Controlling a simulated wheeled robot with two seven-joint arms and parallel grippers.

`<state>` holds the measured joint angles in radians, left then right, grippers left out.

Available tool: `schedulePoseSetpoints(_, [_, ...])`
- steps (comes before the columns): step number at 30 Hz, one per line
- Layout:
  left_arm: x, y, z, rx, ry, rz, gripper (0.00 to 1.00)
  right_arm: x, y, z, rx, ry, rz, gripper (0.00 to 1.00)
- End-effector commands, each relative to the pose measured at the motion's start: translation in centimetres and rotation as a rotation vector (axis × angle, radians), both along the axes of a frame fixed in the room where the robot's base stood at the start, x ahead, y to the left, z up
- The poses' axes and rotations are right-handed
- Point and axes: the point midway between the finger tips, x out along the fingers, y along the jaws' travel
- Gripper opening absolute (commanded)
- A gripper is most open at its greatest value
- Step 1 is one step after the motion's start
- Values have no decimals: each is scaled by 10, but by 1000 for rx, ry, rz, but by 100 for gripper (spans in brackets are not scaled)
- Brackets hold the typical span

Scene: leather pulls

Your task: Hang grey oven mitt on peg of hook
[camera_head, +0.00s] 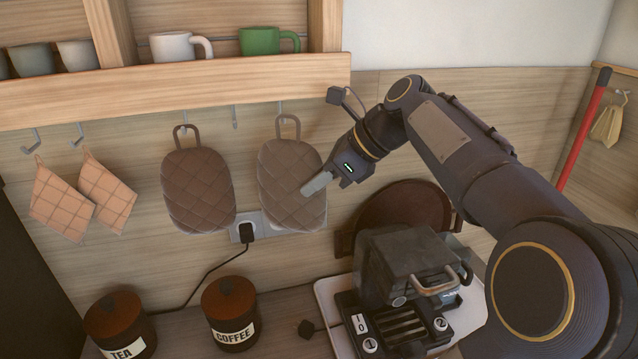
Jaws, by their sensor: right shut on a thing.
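I cannot tell whether the loop is around the peg. My right gripper (318,184) comes in from the right and is shut on the mitt's right edge. The far finger is hidden behind the mitt. My left gripper is not in view.
A brown mitt (198,190) and two orange checked cloths (62,203) hang to the left. An empty peg (235,118) is between the mitts. Below are a wall socket (275,227), lidded canisters (230,312) and a dark appliance (405,262). The shelf (180,88) holds several mugs.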

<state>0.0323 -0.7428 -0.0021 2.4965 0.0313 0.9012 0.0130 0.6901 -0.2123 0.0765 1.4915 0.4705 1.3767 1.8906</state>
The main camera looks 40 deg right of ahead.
Motion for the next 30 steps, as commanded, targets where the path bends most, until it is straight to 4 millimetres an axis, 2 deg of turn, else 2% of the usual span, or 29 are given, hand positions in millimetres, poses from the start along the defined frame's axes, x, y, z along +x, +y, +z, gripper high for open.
schedulePoseSetpoints(23, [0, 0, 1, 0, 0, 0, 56, 41, -23, -5, 1, -1, 0, 0])
schedulePoseSetpoints(30, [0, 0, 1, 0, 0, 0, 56, 50, -27, -12, 1, -1, 1, 0])
